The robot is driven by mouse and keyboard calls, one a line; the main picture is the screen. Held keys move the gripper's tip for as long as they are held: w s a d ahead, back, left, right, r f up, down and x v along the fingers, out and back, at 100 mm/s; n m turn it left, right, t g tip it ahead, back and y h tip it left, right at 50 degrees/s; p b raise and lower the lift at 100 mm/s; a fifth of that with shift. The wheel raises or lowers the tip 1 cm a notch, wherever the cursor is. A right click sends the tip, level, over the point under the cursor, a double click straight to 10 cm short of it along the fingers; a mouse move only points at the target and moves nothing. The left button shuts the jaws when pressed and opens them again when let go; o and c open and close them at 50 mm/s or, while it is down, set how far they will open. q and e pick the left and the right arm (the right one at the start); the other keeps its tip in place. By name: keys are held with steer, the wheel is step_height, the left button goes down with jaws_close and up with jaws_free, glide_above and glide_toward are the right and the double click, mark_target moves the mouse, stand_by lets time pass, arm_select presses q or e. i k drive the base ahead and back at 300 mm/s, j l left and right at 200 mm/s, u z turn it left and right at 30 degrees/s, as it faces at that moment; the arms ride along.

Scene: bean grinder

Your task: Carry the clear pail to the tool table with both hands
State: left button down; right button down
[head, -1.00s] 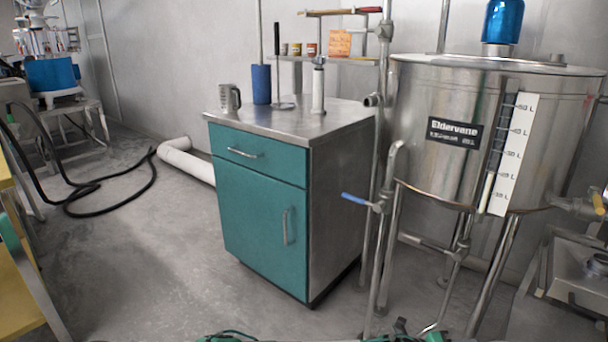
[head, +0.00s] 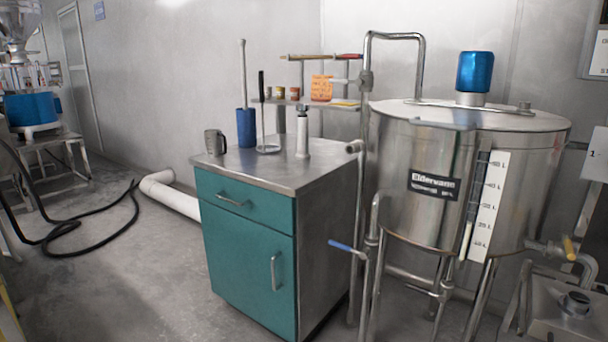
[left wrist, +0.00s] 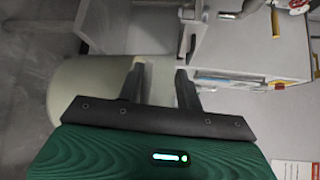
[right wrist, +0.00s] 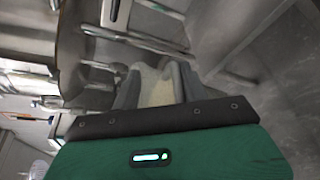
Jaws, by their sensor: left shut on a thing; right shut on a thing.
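The teal cabinet with a bare steel top (head: 225,174), which I take as the tool table, stands ahead in the head view with several tools on it. In the left wrist view, a pale, see-through rounded body, apparently the clear pail (left wrist: 78,92), lies beside and behind my left gripper (left wrist: 160,75). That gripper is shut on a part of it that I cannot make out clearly. In the right wrist view, my right gripper (right wrist: 157,80) is shut on the pail, whose pale surface (right wrist: 155,90) shows between the fingers. The head view shows neither gripper nor the pail.
A steel tank (head: 410,150) on legs stands right of the cabinet, with a blue-handled valve (head: 340,245) sticking out between them. A grey mug (head: 214,142) and a blue cylinder (head: 246,128) stand on the top.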

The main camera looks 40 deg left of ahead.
mark_target(279, 168)
steer(key=k+j, duration=0.1)
steer(key=j, duration=0.3)
steer(key=k+j, duration=0.15)
steer(key=j, duration=0.3)
steer(key=k+j, duration=0.1)
steer(key=j, duration=0.3)
steer(key=k+j, duration=0.1)
steer(key=j, duration=0.3)
steer(key=k+j+u, duration=0.1)
steer(key=j, duration=0.35)
steer(key=k+j, duration=0.1)
steer(key=j, duration=0.3)
steer(key=k+j, duration=0.1)
steer(key=j, duration=0.35)
